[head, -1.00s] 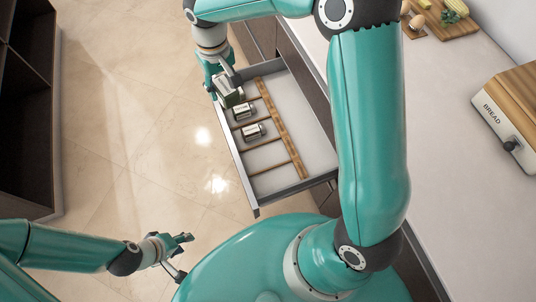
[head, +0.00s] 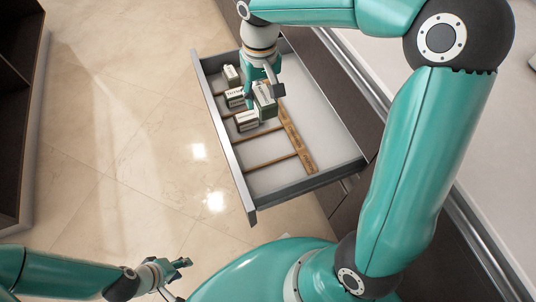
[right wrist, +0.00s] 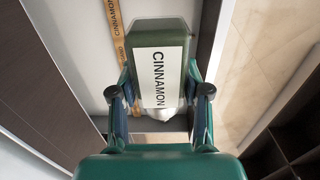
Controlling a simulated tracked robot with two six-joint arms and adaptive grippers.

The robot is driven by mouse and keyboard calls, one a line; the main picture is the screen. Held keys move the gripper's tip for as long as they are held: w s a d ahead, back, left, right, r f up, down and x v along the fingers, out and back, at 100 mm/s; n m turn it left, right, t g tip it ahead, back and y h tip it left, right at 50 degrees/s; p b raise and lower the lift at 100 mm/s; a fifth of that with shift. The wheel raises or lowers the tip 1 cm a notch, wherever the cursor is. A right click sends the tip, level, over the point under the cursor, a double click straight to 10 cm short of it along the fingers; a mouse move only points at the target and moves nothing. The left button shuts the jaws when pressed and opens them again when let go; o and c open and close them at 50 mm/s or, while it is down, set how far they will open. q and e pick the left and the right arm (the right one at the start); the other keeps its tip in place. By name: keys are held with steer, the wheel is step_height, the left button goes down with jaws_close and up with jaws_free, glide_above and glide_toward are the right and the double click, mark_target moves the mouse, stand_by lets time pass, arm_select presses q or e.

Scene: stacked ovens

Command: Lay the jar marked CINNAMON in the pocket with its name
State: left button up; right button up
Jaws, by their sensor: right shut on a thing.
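The jar marked CINNAMON (right wrist: 160,70), dark green with a white label, is in my right gripper (right wrist: 158,98). The right gripper, also in the head view (head: 263,94), is shut on this jar (head: 265,100) and holds it over the drawer (head: 325,125). A wooden strip (head: 296,138) with names runs along the pockets; in the right wrist view, CINNAMON reads on the strip (right wrist: 113,18), up and left of the jar. Which pocket lies under the jar I cannot tell. My left gripper (head: 180,274) is open and empty, low at the left.
Jars lie in pockets at the far end (head: 232,75), beside it (head: 235,97) and nearer (head: 247,121). Two pockets at the near end (head: 272,178) look empty. The drawer's right part is bare. The counter (head: 510,150) stands right of the drawer.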

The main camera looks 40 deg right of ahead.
mark_target(264, 148)
steer(key=shift+s+f, duration=0.15)
steer(key=shift+f, duration=0.4)
step_height(264, 148, down, 19)
steer(key=b, duration=0.4)
steer(key=shift+b, duration=0.3)
steer(key=o, duration=1.2)
step_height(264, 148, up, 12)
steer(key=p, duration=0.3)
